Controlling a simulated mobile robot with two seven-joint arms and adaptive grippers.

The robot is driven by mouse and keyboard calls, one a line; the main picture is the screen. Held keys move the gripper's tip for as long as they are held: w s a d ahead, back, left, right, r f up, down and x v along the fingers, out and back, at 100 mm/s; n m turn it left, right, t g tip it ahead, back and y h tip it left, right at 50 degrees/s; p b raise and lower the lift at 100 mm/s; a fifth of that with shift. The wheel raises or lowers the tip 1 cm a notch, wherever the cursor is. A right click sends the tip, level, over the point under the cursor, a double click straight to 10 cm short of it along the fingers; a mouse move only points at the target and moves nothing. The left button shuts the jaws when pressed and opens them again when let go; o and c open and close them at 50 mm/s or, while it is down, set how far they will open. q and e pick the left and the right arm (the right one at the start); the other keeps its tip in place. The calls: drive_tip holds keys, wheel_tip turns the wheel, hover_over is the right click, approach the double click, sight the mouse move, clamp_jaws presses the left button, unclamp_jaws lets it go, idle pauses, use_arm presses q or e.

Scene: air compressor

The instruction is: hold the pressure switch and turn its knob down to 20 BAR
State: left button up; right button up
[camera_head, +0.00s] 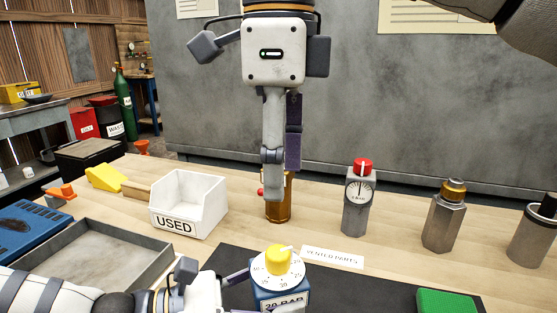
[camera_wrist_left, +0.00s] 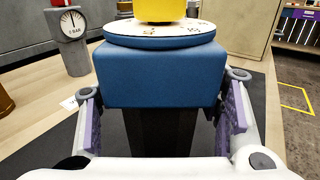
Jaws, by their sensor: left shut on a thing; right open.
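The pressure switch (camera_head: 280,299) stands on the dark mat at the bottom middle of the head view, with a blue body, a white dial and a BAR label. Its yellow knob (camera_head: 278,261) has a white pointer aimed up and right; the dial numbers are too small to read surely. My left gripper (camera_wrist_left: 163,112) is shut on the switch, with purple-padded fingers on either side of its blue body (camera_wrist_left: 160,76); the knob (camera_wrist_left: 160,10) shows above, cut off. My right gripper (camera_head: 283,180) is open and empty, pointing down, above the knob in the picture, partly hiding a brass part.
Behind the mat (camera_head: 380,284) stand the brass part (camera_head: 284,207), a gauge with red top (camera_head: 357,200) and two metal cylinders (camera_head: 444,218) (camera_head: 533,232). A white USED bin (camera_head: 188,202) and grey tray (camera_head: 100,262) are left. A green block (camera_head: 446,301) lies right.

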use_arm(q)
drive_tip(key=o, duration=1.8)
drive_tip(key=shift+c, duration=0.2)
